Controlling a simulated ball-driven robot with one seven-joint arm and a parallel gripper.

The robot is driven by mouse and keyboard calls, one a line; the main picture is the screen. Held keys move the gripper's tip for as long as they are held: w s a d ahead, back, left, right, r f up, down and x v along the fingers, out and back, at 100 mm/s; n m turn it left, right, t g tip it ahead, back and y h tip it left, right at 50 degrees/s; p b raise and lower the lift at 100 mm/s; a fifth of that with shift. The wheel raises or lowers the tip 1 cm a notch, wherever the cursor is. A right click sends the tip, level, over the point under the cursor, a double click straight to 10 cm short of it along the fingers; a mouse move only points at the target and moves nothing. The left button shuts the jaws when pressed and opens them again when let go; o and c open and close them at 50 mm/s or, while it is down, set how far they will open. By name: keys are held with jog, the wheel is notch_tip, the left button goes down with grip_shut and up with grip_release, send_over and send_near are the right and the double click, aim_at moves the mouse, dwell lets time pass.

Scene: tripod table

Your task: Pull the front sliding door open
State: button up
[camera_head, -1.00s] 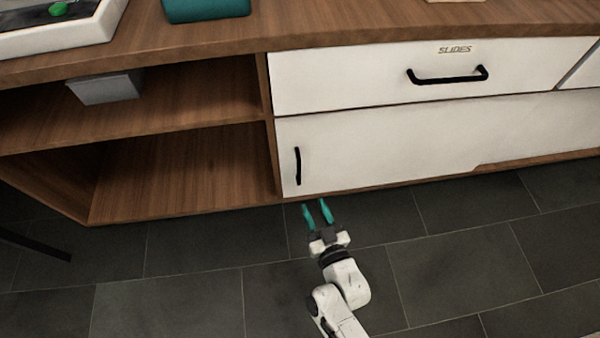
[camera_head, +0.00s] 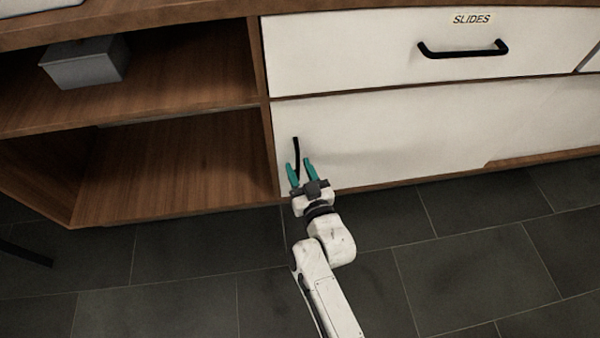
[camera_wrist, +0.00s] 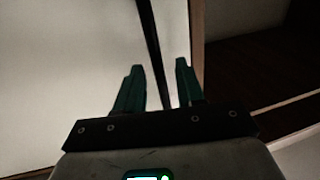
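The front sliding door (camera_head: 400,130) is a white lower panel under the drawer, with a thin black vertical handle (camera_head: 296,154) near its left edge. My gripper (camera_head: 300,166) is in front of the handle's lower part with its two teal fingers apart. In the wrist view, the handle (camera_wrist: 150,40) runs down between the two open fingertips (camera_wrist: 158,70), closer to the right one at its lower end. I cannot tell whether either finger touches it. The handle's lower end is hidden by the gripper in the head view.
A white drawer (camera_head: 370,60) marked SLIDES, with a black bar handle (camera_head: 462,52), is above the door. Open wooden shelves (camera_head: 180,180) lie to the left, with a grey box (camera_head: 85,64) on the upper one. Dark floor tiles (camera_head: 450,270) in front are clear.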

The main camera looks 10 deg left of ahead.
jog(key=shift+c, duration=0.5)
grip_shut()
